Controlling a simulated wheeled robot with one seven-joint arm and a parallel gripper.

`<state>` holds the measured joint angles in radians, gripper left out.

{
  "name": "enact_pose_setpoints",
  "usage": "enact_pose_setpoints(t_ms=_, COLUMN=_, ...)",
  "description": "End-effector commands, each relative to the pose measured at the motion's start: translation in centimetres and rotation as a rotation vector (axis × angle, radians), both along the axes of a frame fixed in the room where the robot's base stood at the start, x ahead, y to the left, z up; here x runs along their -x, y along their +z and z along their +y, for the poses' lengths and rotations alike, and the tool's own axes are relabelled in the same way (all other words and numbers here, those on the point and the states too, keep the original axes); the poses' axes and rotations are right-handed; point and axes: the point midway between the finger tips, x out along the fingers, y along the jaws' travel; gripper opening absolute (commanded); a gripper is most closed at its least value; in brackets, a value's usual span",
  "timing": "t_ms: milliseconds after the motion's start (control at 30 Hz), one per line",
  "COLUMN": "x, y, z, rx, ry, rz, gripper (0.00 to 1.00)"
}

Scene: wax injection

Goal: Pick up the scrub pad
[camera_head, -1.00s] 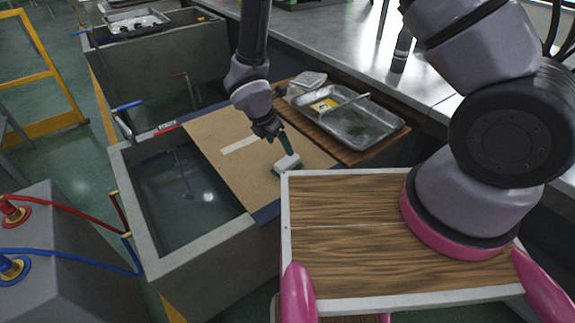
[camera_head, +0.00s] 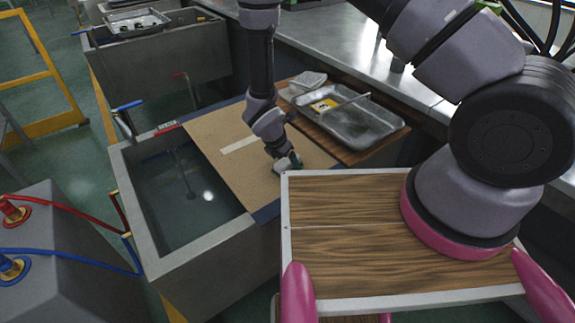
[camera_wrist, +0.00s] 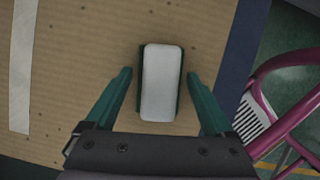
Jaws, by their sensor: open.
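The scrub pad (camera_wrist: 161,84) is a small white block with a dark green underside. It lies on the brown board (camera_wrist: 90,60) over the sink. In the head view the scrub pad (camera_head: 288,166) is partly hidden by my gripper (camera_head: 285,158). In the wrist view my gripper (camera_wrist: 161,98) is open, with one green finger on each side of the pad's near half. Narrow gaps show between the fingers and the pad, and nothing is held.
A metal tray (camera_head: 372,134) with a yellow item stands on a wooden board behind the pad. A water-filled sink (camera_head: 165,195) lies left of the brown board. A pale strip (camera_head: 240,145) lies on the board, left of the pad.

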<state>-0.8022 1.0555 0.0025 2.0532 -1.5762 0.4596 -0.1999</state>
Motion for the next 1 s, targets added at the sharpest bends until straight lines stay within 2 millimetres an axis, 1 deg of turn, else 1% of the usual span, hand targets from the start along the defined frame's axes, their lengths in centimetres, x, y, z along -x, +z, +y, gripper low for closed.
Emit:
enact_pose_setpoints(t_ms=800, x=0.02, y=-0.48, z=-0.01, rx=0.000, ry=-0.001, rz=0.000, gripper=0.88)
enact_pose_setpoints(t_ms=867, x=0.02, y=-0.48, z=-0.01, rx=0.000, ry=-0.001, rz=0.000, gripper=0.65)
enact_pose_setpoints(t_ms=900, x=0.02, y=-0.48, z=-0.01, rx=0.000, ry=-0.001, rz=0.000, gripper=0.49)
enact_pose_setpoints(t_ms=967, x=0.02, y=-0.47, z=-0.01, rx=0.000, ry=-0.001, rz=0.000, gripper=0.26)
enact_pose_setpoints(t_ms=1000, x=0.01, y=-0.47, z=-0.01, rx=0.000, ry=-0.001, rz=0.000, gripper=0.21)
